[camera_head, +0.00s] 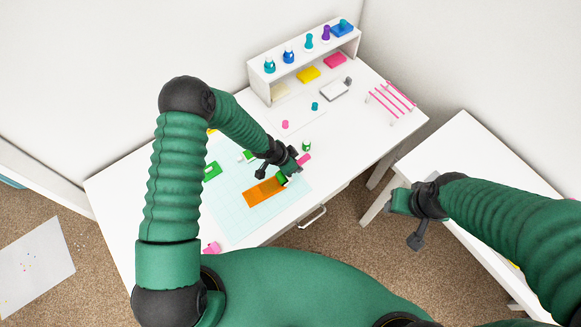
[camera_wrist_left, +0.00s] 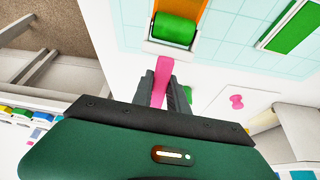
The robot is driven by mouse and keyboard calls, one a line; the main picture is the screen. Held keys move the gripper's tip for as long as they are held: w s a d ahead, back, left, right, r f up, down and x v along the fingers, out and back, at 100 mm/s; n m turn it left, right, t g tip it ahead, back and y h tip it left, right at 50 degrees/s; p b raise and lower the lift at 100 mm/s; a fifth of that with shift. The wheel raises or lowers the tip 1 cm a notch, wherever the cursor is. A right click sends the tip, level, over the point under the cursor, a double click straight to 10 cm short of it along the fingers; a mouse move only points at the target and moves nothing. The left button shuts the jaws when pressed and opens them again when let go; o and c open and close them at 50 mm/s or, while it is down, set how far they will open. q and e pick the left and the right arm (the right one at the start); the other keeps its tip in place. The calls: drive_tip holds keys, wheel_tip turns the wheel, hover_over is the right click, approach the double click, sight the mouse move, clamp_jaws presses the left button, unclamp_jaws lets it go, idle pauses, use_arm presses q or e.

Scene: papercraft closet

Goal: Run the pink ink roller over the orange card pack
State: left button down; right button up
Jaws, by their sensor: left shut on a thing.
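The pink-handled ink roller (camera_head: 304,159) has a green drum in a pale frame; the drum also shows in the left wrist view (camera_wrist_left: 174,28). My left gripper (camera_head: 288,165) is shut on its pink handle, which lies between the fingers (camera_wrist_left: 163,88) in the left wrist view. The orange card pack (camera_head: 264,192) lies flat on the light blue mat (camera_head: 228,213). The drum is at the right end of the pack and overlaps it in the left wrist view; whether they touch I cannot tell. My right gripper (camera_head: 397,200) is away from the desk mat, its jaws unclear.
A green card (camera_head: 212,170) lies on the mat's left part. A pink piece (camera_head: 212,247) sits at the front edge. A white shelf (camera_head: 305,62) with several bottles stands at the back. A rack of pink sticks (camera_head: 390,98) is at right. A second table (camera_head: 450,150) stands beside the desk.

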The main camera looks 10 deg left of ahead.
sight(282, 176)
use_arm(q)
drive_tip(key=shift+s+a, duration=0.2)
drive_tip(key=shift+s+a+p, duration=0.6)
drive_tip(key=shift+s+a, duration=0.85)
drive_tip(key=shift+a, duration=0.15)
drive_tip(key=shift+s+a+p, duration=0.5)
drive_tip(key=shift+s+a, duration=1.15)
drive_tip(key=shift+a, duration=0.05)
drive_tip(key=s+a+p, duration=0.1)
drive_tip(key=s+a, duration=0.1)
drive_tip(key=shift+s+a+r, duration=0.1)
drive_tip(key=shift+s+a, duration=0.15)
drive_tip(key=shift+a, duration=0.1)
drive_tip(key=shift+s+a, duration=0.6)
drive_tip(key=shift+s, duration=0.05)
drive_tip(key=shift+w+d, duration=1.65)
drive_tip(key=shift+d, duration=0.15)
drive_tip(key=shift+w+d+b, duration=0.7)
drive_tip(key=shift+w+d, duration=0.5)
drive_tip(key=shift+w, duration=0.05)
drive_tip(key=shift+w+d+b, duration=0.55)
drive_tip(key=shift+w+d, duration=1.3)
drive_tip(key=shift+d, duration=0.15)
drive_tip(key=shift+w+d+f+b, duration=0.2)
drive_tip(key=shift+w+d+b, duration=0.15)
drive_tip(key=shift+w+d, duration=0.1)
